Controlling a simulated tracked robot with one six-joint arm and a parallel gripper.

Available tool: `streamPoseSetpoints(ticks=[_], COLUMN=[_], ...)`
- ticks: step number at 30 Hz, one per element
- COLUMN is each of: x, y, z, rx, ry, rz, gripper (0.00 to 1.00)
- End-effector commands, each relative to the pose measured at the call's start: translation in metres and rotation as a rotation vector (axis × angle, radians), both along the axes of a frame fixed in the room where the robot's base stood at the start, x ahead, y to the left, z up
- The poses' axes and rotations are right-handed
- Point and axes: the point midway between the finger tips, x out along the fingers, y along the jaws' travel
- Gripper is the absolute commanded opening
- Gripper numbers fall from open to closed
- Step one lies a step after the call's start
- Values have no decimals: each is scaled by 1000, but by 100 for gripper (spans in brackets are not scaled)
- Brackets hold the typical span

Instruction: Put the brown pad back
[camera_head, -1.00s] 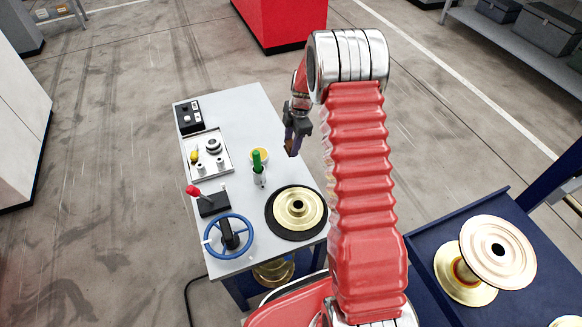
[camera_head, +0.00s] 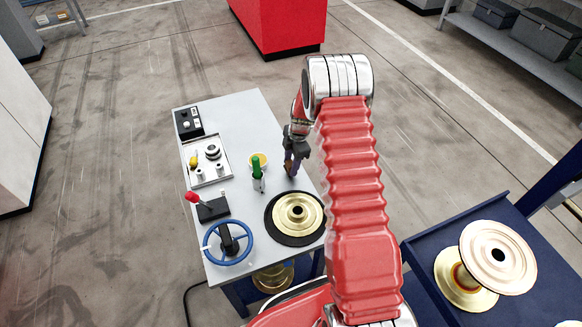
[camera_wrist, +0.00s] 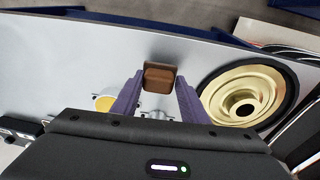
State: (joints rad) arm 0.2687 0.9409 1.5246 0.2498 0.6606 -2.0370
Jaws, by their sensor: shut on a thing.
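The brown pad (camera_wrist: 158,78) is a small block between the purple fingers of my gripper (camera_wrist: 158,92) in the wrist view. My gripper is shut on it. In the head view my gripper (camera_head: 291,168) hangs at the right edge of the grey table (camera_head: 235,110), fingers down, with the pad small and partly hidden there. I cannot tell whether the pad touches the table. A round yellow-topped piece (camera_head: 259,158) lies to the left of the gripper.
A gold spool on a black disc (camera_head: 297,212) sits close in front of my gripper. A green-handled tool in a holder (camera_head: 257,172) stands to its left. A blue handwheel (camera_head: 228,239), red-knobbed lever (camera_head: 192,196) and tray (camera_head: 207,172) occupy the left side.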

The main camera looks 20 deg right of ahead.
Motion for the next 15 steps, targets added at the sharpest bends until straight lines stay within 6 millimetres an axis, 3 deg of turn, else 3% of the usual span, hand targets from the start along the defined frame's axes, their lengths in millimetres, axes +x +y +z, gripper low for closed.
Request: streamPoseSetpoints(ticks=[4, 11, 12, 15], x=[0, 0, 0, 0], y=[0, 0, 0, 0], z=[-16, -18, -18, -18], rx=[0, 0, 0, 0], ry=[0, -1, -1, 0], rz=[0, 0, 0, 0], gripper=[8, 8, 41, 48])
